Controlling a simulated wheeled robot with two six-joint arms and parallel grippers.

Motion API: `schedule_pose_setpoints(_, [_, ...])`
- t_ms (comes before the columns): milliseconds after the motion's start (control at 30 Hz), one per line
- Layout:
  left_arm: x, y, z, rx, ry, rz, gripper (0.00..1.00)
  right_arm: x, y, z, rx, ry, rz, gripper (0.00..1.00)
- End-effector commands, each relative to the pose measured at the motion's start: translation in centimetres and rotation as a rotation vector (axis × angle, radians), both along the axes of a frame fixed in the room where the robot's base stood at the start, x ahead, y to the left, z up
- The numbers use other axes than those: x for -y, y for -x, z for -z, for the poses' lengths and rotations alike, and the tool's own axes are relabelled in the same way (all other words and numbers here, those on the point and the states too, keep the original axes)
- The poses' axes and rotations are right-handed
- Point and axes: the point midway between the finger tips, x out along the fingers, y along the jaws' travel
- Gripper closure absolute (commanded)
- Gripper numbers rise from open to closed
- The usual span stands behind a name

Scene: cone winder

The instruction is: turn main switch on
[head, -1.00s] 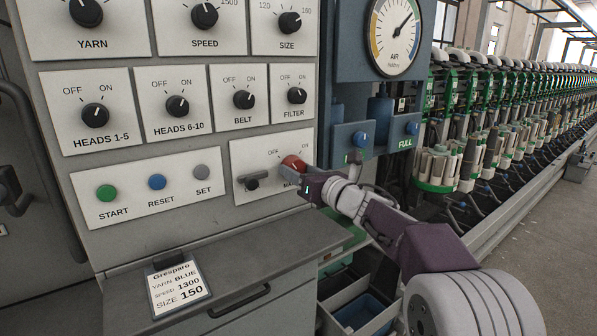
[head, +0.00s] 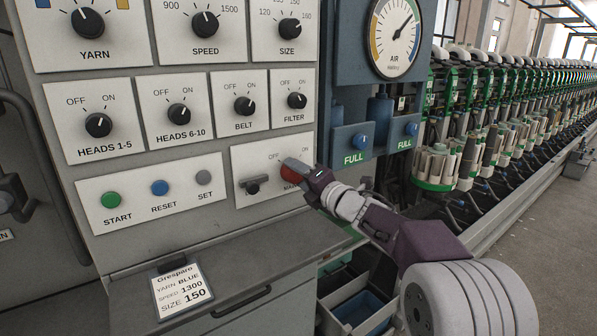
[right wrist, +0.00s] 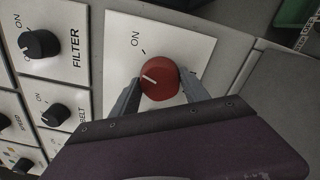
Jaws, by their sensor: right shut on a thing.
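The main switch is a red round knob (head: 289,174) on a white plate (head: 240,160) at the lower right of the control panel. My right gripper (head: 294,171) is on it and hides part of the knob and its label. In the right wrist view the two fingers are shut on opposite sides of the red knob (right wrist: 160,79). The knob's white pointer line aims left and slightly up in that view, short of the ON tick, which lies above it. OFF is hidden there. My left gripper does not show.
A dark fitting (head: 252,187) sits left of the knob on the same plate. Above are the FILTER knob (head: 296,100) and BELT knob (head: 244,105). START (head: 111,200), RESET and SET buttons are to the left. A ledge (head: 230,245) with an order card (head: 182,290) is below.

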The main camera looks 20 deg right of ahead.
Motion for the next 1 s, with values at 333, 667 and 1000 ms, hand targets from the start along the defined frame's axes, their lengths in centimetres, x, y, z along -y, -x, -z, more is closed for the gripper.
schedule_pose_setpoints(333, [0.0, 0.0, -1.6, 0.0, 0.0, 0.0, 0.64, 0.0, 0.0, -0.1, -0.099, -0.262, 0.0, 0.87])
schedule_pose_setpoints(667, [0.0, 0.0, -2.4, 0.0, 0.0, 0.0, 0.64, 0.0, 0.0, 0.0, -0.151, -0.409, 0.001, 0.87])
schedule_pose_setpoints(1000, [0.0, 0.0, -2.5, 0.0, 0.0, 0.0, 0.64, 0.0, 0.0, 0.1, -0.166, -0.452, 0.001, 0.87])
